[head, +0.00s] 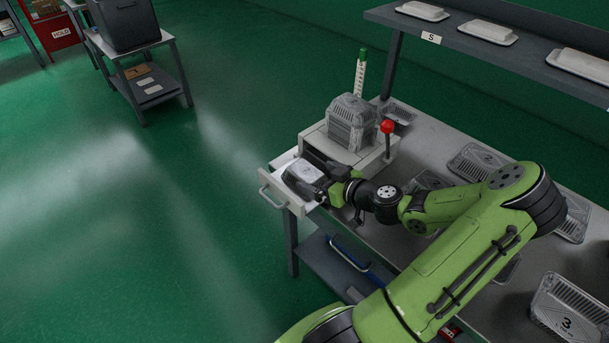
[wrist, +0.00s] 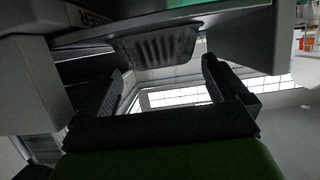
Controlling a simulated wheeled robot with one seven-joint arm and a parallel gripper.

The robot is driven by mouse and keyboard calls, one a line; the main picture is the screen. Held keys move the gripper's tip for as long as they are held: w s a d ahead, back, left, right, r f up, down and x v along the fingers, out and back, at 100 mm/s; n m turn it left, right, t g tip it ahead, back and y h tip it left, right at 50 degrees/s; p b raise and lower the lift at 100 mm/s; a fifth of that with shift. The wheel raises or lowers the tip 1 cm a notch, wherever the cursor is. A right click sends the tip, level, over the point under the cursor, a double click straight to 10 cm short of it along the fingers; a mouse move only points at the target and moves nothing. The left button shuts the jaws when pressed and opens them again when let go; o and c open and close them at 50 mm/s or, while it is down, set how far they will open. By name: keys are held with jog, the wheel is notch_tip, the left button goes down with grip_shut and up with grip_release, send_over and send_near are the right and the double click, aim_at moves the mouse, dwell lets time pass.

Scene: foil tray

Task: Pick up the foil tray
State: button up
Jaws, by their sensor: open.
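A grey foil tray (head: 304,171) sits at the pulled-out drawer at the left end of the bench, partly hidden by my gripper in the head view. My gripper (head: 316,183) is at the drawer, its dark fingers beside the tray's near side. In the wrist view my gripper (wrist: 162,72) is open, with a finger at each side and empty space between. A ridged foil tray (wrist: 160,46) shows just beyond the fingertips, roughly centred between them. I cannot tell whether either finger touches it.
The open drawer (head: 271,198) juts from a grey box carrying a stack of foil trays (head: 351,121). A red-knobbed lever (head: 388,127) stands beside it. A shelf (head: 470,38) overhangs the back.

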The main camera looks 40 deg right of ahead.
aim_at(307, 171)
jog(key=x, duration=0.5)
jog(key=shift+w+r, duration=0.1)
jog(key=shift+w, duration=0.25)
jog(key=shift+s, duration=0.1)
jog(key=shift+c, duration=0.3)
jog(key=c, duration=0.8)
